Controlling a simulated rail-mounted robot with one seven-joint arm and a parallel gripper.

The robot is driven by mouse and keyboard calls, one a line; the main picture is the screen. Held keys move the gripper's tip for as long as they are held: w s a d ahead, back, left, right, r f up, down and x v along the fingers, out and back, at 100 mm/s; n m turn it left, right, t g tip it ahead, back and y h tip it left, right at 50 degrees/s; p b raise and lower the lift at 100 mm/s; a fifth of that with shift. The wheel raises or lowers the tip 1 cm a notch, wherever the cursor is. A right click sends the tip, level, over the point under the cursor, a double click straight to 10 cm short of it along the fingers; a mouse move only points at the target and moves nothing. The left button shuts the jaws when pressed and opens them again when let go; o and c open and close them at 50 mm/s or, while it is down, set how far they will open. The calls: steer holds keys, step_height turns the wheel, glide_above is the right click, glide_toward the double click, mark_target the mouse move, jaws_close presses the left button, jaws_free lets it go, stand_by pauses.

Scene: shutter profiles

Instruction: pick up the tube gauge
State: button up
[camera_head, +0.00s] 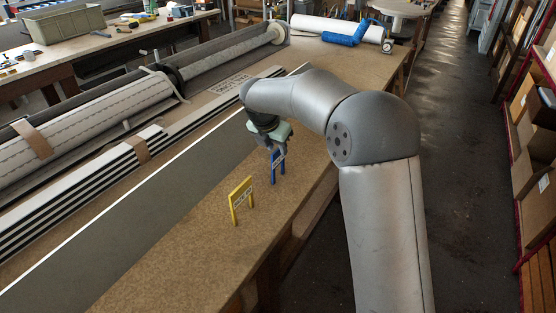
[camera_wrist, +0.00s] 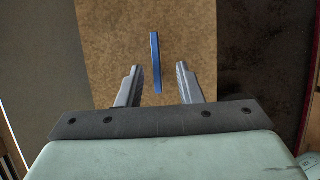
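Two small arch-shaped gauges stand upright on the brown bench top in the head view, one blue (camera_head: 278,163) and one yellow (camera_head: 241,201). Each has a pale label too small for me to read surely, so I cannot tell which is the tube gauge. My gripper (camera_head: 274,147) is above the blue gauge and covers part of its top. In the wrist view my gripper (camera_wrist: 157,72) is open. The blue gauge (camera_wrist: 154,50) shows edge-on between the two fingers in the picture, with a gap on each side. I cannot tell its depth relative to the fingertips.
A long grey panel (camera_head: 135,218) lies left of the gauges, with striped profiles (camera_head: 90,186) and fabric rolls (camera_head: 85,128) beyond. A white roll (camera_head: 325,28) and a blue tool (camera_head: 345,38) lie at the far end. The bench drops off to the right.

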mark_target(280, 162)
steer(key=shift+a+p+x, duration=0.15)
steer(key=shift+p+x, duration=0.1)
steer(key=shift+x, duration=1.2)
steer(key=shift+a+p+x, duration=0.15)
steer(key=shift+p+x, duration=0.1)
steer(key=shift+x, duration=1.15)
steer(key=shift+f, duration=0.1)
jaws_close()
